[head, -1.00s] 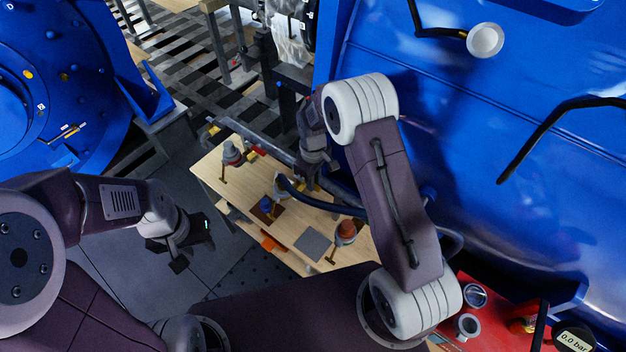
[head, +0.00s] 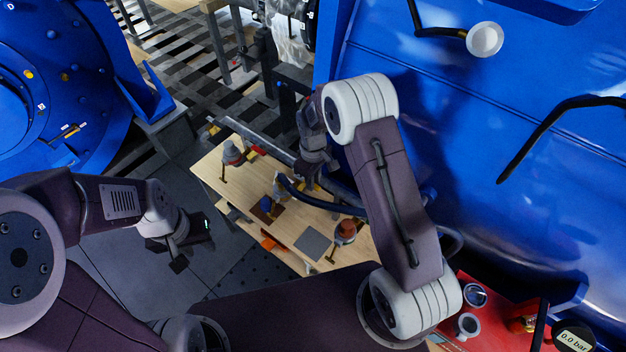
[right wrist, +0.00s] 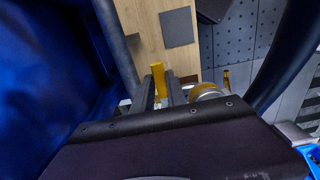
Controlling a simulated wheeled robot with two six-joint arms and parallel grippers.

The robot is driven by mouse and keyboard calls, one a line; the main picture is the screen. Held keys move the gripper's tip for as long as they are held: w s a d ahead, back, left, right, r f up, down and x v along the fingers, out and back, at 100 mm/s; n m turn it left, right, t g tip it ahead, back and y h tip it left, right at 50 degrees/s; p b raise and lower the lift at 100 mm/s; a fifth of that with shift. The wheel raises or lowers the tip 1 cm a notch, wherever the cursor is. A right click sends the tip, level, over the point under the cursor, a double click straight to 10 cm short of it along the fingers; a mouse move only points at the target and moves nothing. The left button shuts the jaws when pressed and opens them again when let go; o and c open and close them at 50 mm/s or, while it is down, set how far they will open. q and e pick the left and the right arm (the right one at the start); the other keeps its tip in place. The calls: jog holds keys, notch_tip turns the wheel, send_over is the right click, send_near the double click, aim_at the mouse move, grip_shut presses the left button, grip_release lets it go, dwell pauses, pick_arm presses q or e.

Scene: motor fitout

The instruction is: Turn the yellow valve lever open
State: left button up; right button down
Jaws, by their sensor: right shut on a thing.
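The yellow valve lever (right wrist: 158,78) shows in the right wrist view as a yellow bar between the two fingers of my right gripper (right wrist: 162,92), which is shut on it. A brass-coloured round fitting (right wrist: 207,91) is just to the right of the fingers. In the head view my right gripper (head: 308,175) is low over the wooden bench beside a dark pipe. The lever is mostly hidden there by the gripper. My left gripper (head: 190,245) hangs over the floor left of the bench, with its fingers apart and empty.
The wooden bench (head: 290,228) carries a red-topped fitting (head: 232,150), a blue one (head: 267,204), an orange-red one (head: 346,229) and a grey plate (head: 313,243). A large blue housing (head: 480,150) stands close on the right. A gauge (head: 573,339) at lower right reads 0.0 bar.

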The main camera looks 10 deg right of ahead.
jog(key=shift+w, duration=0.15)
dwell(0.4)
jog(key=w+n, duration=0.2)
jog(key=n, duration=0.2)
jog(key=w+d+n, duration=0.1)
jog(key=w+n, duration=0.1)
jog(key=n, duration=0.3)
jog(key=w+d+n, duration=0.1)
jog(key=w+n, duration=0.1)
jog(key=n, duration=0.2)
jog(key=shift+w, duration=0.1)
jog(key=n, duration=0.1)
jog(key=w+n, duration=0.1)
jog(key=n, duration=0.1)
jog(key=shift+w+a+b, duration=0.2)
jog(key=shift+a+b, duration=0.1)
jog(key=shift+b, duration=0.05)
jog(key=shift+w+a+f+n, duration=0.1)
jog(key=shift+w+a+n, duration=0.05)
jog(key=shift+n, duration=0.35)
jog(key=shift+w+a+n, duration=0.1)
jog(key=shift+w+n, duration=0.05)
jog(key=shift+n, duration=0.35)
jog(key=c, duration=1.4)
grip_release()
jog(key=shift+o, duration=0.3)
jog(key=shift+a, duration=0.1)
